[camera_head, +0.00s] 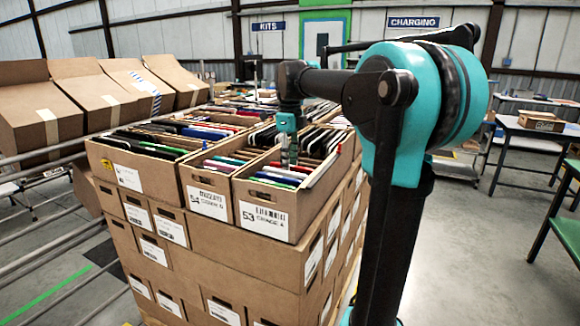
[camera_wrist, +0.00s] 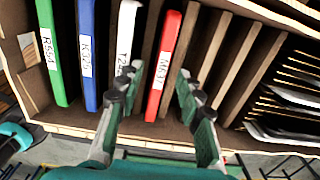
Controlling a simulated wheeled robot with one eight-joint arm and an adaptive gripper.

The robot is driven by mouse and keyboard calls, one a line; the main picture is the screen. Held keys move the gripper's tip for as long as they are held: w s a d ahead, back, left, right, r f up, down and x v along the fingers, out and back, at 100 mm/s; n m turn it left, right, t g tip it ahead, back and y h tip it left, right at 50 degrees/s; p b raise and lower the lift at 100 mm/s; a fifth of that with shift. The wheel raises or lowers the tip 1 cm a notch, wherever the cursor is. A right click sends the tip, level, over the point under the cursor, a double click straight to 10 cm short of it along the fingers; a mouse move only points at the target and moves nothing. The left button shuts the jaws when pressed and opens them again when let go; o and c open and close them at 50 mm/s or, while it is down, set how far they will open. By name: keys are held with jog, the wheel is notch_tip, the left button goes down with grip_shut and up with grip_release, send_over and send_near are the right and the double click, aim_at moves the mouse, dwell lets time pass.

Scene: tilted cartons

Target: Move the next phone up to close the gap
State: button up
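In the wrist view, a red phone (camera_wrist: 163,66) with a white label stands on edge in a slotted carton (camera_wrist: 70,124). A white phone (camera_wrist: 127,40), a blue phone (camera_wrist: 87,55) and a green phone (camera_wrist: 52,50) stand to its left. Several brown dividers (camera_wrist: 213,50) with empty slots between them lie to its right, before a group of dark phones (camera_wrist: 285,105). My gripper (camera_wrist: 157,78) is open, one finger on each side of the red phone; the left finger partly hides the white one. In the head view my gripper (camera_head: 290,152) reaches down into the carton labelled 53 (camera_head: 264,218).
Carton 54 (camera_head: 207,202) adjoins on the left, with more filled cartons behind, all on a stack. Tilted cartons (camera_head: 38,108) stand on a roller rack at left. Tables (camera_head: 540,130) stand at right, with open floor between.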

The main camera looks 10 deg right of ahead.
notch_tip(320, 180, up, 10)
dwell(0.4)
jog(key=shift+r, duration=0.1)
notch_tip(320, 180, up, 7)
dwell(0.6)
